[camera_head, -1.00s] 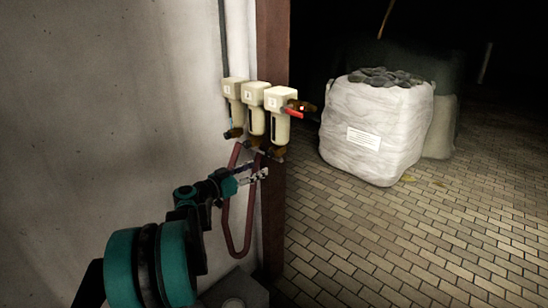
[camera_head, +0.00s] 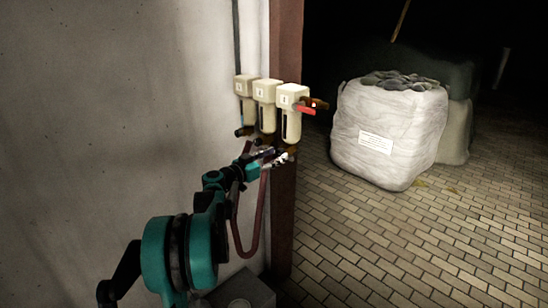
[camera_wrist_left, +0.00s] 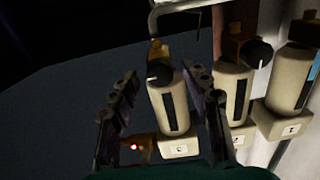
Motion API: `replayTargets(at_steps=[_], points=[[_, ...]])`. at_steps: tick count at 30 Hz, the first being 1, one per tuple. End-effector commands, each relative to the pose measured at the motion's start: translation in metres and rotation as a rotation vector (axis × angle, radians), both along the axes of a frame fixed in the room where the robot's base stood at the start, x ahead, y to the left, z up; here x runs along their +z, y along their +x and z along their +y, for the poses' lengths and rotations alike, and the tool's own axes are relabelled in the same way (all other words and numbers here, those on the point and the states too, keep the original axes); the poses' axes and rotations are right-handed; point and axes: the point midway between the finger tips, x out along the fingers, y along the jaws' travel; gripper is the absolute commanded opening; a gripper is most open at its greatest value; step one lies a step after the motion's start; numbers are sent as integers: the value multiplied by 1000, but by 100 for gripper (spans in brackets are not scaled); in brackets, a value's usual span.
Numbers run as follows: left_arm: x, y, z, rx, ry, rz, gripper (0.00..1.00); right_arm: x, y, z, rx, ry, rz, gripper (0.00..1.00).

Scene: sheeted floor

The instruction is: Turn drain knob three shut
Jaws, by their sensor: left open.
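Contact is not visible. My right gripper is out of view.
Another drain knob (camera_wrist_left: 260,53) sits close right of my fingers in the wrist view. A red-brown hose (camera_head: 258,220) loops below the units beside the brown post (camera_head: 285,215). A white bulk bag (camera_head: 385,140) stands apart on the paved floor.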

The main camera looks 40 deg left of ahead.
Motion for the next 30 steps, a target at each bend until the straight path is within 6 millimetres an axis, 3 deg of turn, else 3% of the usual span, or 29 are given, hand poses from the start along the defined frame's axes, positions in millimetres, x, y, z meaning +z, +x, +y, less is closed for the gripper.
replayTargets(at_steps=[1,6,19,30], points=[[0,0,0,0,0,0,40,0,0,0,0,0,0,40],[0,0,0,0,0,0,0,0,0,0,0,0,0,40],[0,0,0,0,-62,5,0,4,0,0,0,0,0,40],[1,0,0,0,-344,30,0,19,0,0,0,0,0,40]])
